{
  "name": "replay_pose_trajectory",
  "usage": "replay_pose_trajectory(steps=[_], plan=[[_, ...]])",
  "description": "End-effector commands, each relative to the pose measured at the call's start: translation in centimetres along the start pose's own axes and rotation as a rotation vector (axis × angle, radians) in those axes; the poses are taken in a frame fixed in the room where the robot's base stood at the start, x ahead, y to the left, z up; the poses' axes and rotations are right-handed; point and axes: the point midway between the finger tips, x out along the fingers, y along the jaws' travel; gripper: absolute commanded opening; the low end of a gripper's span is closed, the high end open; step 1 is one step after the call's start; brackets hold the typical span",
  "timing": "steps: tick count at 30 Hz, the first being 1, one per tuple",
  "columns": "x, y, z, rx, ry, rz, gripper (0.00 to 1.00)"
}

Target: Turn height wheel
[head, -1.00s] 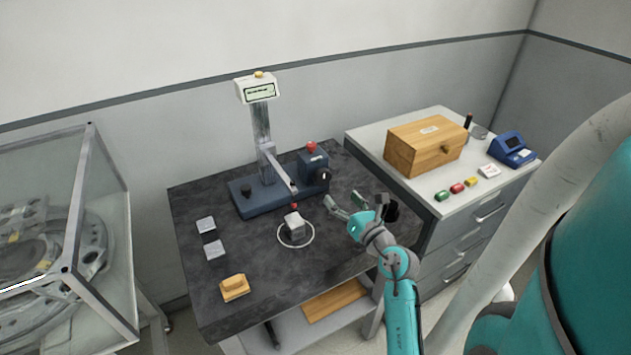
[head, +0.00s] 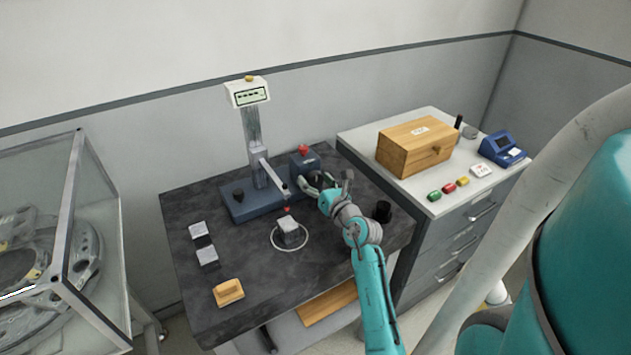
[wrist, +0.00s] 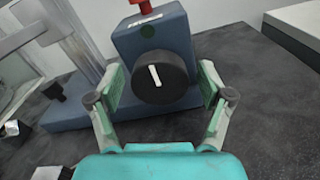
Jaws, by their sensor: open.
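The height wheel (wrist: 160,77) is a round black knob with a white bar mark, on the front of a blue-grey block (wrist: 152,38) with a red top. The white bar leans slightly from upright. In the wrist view my gripper (wrist: 158,85) is open, with one finger on each side of the wheel; I see gaps at both sides, and cannot tell how deep the fingers reach. In the head view my gripper (head: 328,186) is at the block (head: 304,165) and hides most of the wheel. The stand's column (head: 252,135) carries a display head (head: 247,93).
A pale block (head: 289,232) sits inside a white ring under the probe. Metal blocks (head: 203,242) and a wooden brush-like piece (head: 229,292) lie on the left of the dark table. A cabinet with a wooden box (head: 415,150) is further right.

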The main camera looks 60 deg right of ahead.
Motion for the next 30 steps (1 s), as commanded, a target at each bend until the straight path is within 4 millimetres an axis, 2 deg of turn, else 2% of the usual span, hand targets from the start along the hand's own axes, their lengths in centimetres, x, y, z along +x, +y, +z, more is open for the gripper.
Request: replay_pose_trajectory(steps=[3,10,20,30], plan=[[-0.01,0.01,0.0,0.0,0.0,0.0,0.77],[-0.03,0.0,0.01,0.0,0.0,0.0,0.19],[-0.03,0.0,0.01,0.037,0.0,0.0,0.19],[-0.03,-0.01,0.01,0.252,0.0,0.0,0.19]])
